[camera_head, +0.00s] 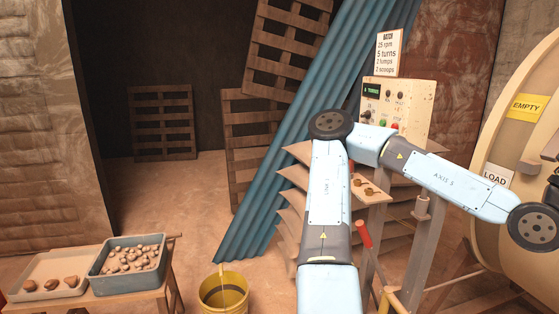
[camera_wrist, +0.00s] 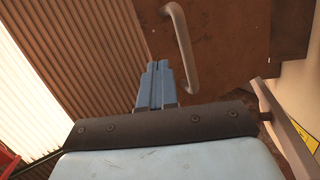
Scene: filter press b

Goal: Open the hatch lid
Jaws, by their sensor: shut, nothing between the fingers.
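In the wrist view a grey bar handle (camera_wrist: 185,50) stands on a rusty brown plate (camera_wrist: 228,50), which looks like the hatch lid. My gripper (camera_wrist: 157,68) is shut and empty, its blue fingers together just left of the handle in the picture. I see no clear contact, and the depth gap between them cannot be told. In the head view the large cream drum (camera_head: 528,85) is at the right edge, cut off by the frame. My arm reaches toward it, and my gripper is out of that view. The lid is not clearly visible there.
The drum carries a yellow EMPTY sign (camera_head: 527,107) and a LOAD label (camera_head: 497,175). A control box (camera_head: 412,95) stands behind my arm. A yellow bucket (camera_head: 224,290) and a bench with a tray of stones (camera_head: 130,262) are at lower left.

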